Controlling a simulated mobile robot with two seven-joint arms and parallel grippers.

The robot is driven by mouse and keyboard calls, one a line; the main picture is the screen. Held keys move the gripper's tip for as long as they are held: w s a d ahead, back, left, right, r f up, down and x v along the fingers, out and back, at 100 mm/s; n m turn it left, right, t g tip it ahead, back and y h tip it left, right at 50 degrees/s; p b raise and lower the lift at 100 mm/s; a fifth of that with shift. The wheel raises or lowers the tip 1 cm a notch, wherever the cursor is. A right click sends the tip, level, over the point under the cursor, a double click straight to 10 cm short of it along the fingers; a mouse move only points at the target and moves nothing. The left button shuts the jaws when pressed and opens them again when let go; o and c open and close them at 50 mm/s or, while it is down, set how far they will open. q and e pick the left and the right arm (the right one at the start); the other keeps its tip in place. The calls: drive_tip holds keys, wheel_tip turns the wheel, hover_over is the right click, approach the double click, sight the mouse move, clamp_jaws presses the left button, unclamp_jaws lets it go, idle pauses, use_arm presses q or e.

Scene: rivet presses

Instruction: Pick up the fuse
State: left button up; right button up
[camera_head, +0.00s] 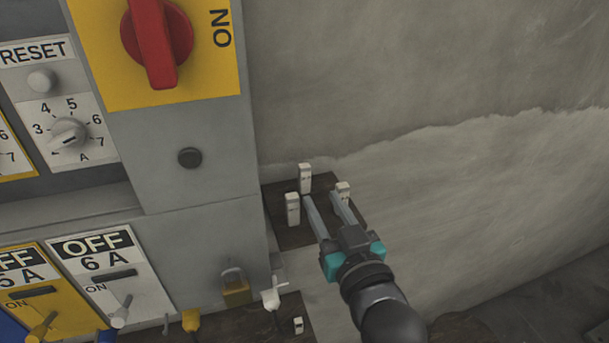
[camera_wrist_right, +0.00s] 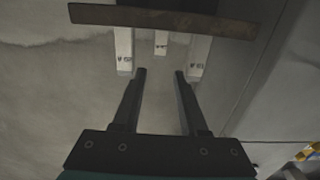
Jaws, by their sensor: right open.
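Three white upright fuses stand on a small dark shelf on the wall: a left one (camera_head: 293,208), a back one (camera_head: 304,178) and a right one (camera_head: 343,190). My right gripper (camera_head: 321,195) is open and empty, its two fingers reaching over the shelf among them. In the right wrist view, which looks inverted, the fuses hang from the brown shelf (camera_wrist_right: 160,17). One is at left (camera_wrist_right: 124,50), a smaller, farther one in the middle (camera_wrist_right: 161,42), one at right (camera_wrist_right: 199,55). The middle one lines up between the fingertips (camera_wrist_right: 160,72), apart from them. Fuse markings are too small to read surely.
A grey control cabinet (camera_head: 195,160) with a red rotary switch (camera_head: 157,40) stands close left of the shelf. Below are a brass padlock (camera_head: 236,288), coloured toggles and a small white piece (camera_head: 298,325) on a lower dark surface. The wall at right is clear.

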sight(306, 171)
drive_tip(key=shift+p+x, duration=0.4)
drive_tip(key=shift+x, duration=4.35)
clamp_jaws()
